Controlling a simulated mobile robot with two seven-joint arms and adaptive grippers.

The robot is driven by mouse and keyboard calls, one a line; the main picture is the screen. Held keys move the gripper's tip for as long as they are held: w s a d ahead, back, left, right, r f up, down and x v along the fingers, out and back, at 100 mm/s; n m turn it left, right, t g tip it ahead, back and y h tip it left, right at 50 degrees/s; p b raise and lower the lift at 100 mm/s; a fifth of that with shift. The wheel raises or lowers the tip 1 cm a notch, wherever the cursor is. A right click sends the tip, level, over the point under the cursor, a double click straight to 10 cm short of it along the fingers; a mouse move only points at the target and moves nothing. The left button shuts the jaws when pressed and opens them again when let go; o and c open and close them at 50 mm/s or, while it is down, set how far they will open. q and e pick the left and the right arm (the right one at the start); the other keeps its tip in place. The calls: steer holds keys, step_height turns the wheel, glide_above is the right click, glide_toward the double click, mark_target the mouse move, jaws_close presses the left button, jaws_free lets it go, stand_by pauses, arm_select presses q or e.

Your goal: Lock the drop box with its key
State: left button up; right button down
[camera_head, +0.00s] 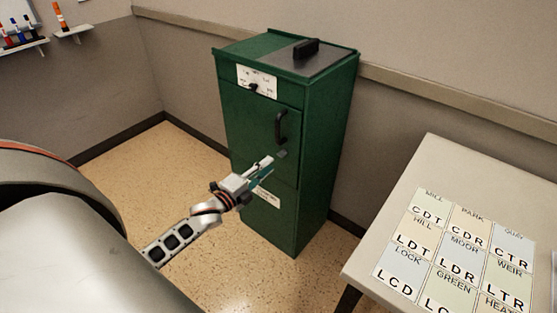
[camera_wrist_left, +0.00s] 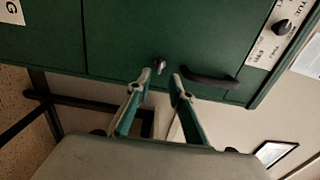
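The green drop box (camera_head: 315,150) stands against the wall, upright, with its door closed. A dark pull handle (camera_head: 281,127) is on the door, and it also shows in the left wrist view (camera_wrist_left: 210,80). Below that handle is a small grey metal piece (camera_head: 282,154) at the lock; in the left wrist view it is a small metal piece (camera_wrist_left: 160,66) standing out from the door. I cannot tell whether it is the key or the lock alone. My left gripper (camera_wrist_left: 162,78) is open, its fingertips apart on either side of this piece, apparently not gripping it. My right gripper is not in view.
A label with a dark knob (camera_head: 254,87) is on the box's upper front. A table (camera_head: 415,165) with several name cards stands at the right. Shelves with markers (camera_head: 22,44) hang at the upper left. The floor (camera_head: 140,165) left of the box is clear.

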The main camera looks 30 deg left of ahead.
mark_target(279, 156)
arm_select(q)
steer(key=shift+w+d+b, duration=0.15)
steer(key=shift+w, duration=1.35)
steer(key=shift+w+d+b, duration=0.1)
steer(key=shift+w+b, duration=0.05)
steer(key=shift+w, duration=1.35)
jaws_close()
